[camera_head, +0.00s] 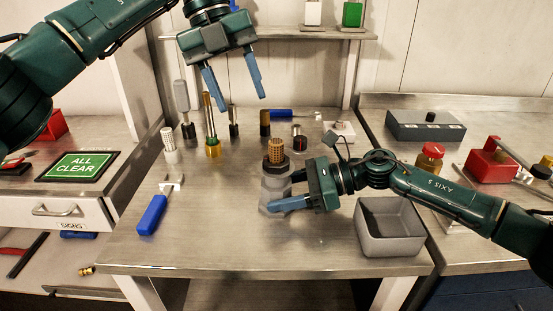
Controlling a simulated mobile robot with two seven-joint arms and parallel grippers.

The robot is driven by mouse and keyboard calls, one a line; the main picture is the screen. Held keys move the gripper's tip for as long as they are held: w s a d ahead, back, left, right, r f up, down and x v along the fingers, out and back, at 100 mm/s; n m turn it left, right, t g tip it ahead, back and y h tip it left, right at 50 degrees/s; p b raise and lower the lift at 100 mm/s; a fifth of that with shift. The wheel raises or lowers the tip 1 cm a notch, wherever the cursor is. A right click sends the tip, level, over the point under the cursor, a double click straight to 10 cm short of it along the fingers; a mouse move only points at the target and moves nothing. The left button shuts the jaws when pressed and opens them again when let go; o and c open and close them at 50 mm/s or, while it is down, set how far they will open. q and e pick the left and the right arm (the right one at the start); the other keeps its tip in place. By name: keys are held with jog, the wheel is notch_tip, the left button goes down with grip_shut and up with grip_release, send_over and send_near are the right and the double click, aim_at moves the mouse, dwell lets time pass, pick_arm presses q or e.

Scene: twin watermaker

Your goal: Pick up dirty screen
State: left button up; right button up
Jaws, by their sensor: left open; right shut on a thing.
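A brown, mesh-like screen (277,149) stands upright with its upper part showing above a dark collar. The collar sits on a grey cylindrical housing (272,187) in the middle of the bench, and the screen's lower part is hidden inside. My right gripper (280,193) is shut on the housing from the right side. My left gripper (239,104) is open and empty, its fingers pointing down, above and a little left of the screen and apart from it.
A grey open bin (390,227) stands at the bench's right front. A blue-handled tool (153,212) lies at the left. Several upright cylinders and fittings, including a brass-based one (212,148), stand behind the housing. The bench's front middle is clear.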

aim_at(276, 141)
pick_arm(q)
jog(key=s+d+r+m+t+y, duration=0.1)
jog(key=d+r+t+y, duration=0.15)
jog(key=d, duration=0.35)
jog(key=shift+y, duration=0.55)
notch_tip(276, 141, down, 12)
jog(key=shift+d+f, duration=0.1)
jog(key=shift+f, duration=0.05)
jog(key=shift+c, duration=0.3)
jog(key=c, duration=1)
jog(key=shift+o, duration=0.2)
notch_tip(276, 141, up, 10)
jog(key=shift+r, duration=0.1)
